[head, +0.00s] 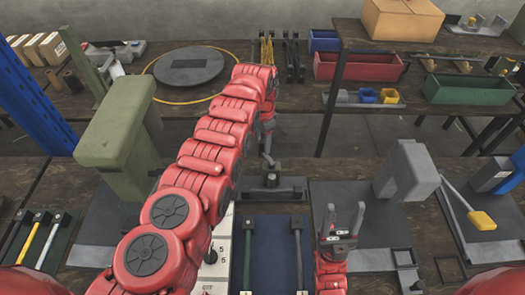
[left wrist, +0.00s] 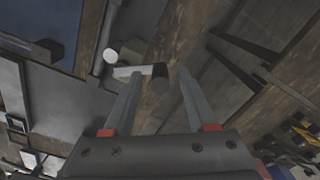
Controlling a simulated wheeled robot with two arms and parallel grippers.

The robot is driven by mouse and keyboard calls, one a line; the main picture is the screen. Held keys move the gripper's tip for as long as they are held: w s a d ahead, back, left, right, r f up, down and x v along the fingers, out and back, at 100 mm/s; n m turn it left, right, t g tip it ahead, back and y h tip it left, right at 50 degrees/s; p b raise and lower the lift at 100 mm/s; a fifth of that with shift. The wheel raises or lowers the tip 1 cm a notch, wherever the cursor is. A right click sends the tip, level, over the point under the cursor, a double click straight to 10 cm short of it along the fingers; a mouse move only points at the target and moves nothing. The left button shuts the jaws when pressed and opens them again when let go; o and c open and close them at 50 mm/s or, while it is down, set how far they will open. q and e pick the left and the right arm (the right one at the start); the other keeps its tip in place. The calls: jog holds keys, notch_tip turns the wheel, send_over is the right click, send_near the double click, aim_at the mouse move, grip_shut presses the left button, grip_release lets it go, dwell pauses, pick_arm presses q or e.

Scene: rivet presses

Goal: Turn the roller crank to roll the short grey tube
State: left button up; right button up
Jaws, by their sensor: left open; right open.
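In the left wrist view a pale crank arm (left wrist: 128,72) ends in a dark knob (left wrist: 160,71), beside a grey rod. My left gripper (left wrist: 160,76) is open, with the knob showing between its fingertips; I cannot tell whether they touch it. In the head view my left gripper (head: 268,155) reaches down behind my red arm, above a small dark grey fixture (head: 271,183). The crank is not clear there. My right gripper (head: 341,216) is open and empty.
A green press (head: 118,130) stands left of my arm. A grey press (head: 407,172) and a yellow-ended lever (head: 481,220) stand at the right. Yellow and white bars (head: 46,243) lie at the far left. A back bench holds a grey disc (head: 188,66) and bins (head: 358,67).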

pick_arm(q)
jog(key=shift+f, duration=0.6)
grip_shut()
dwell(1.1)
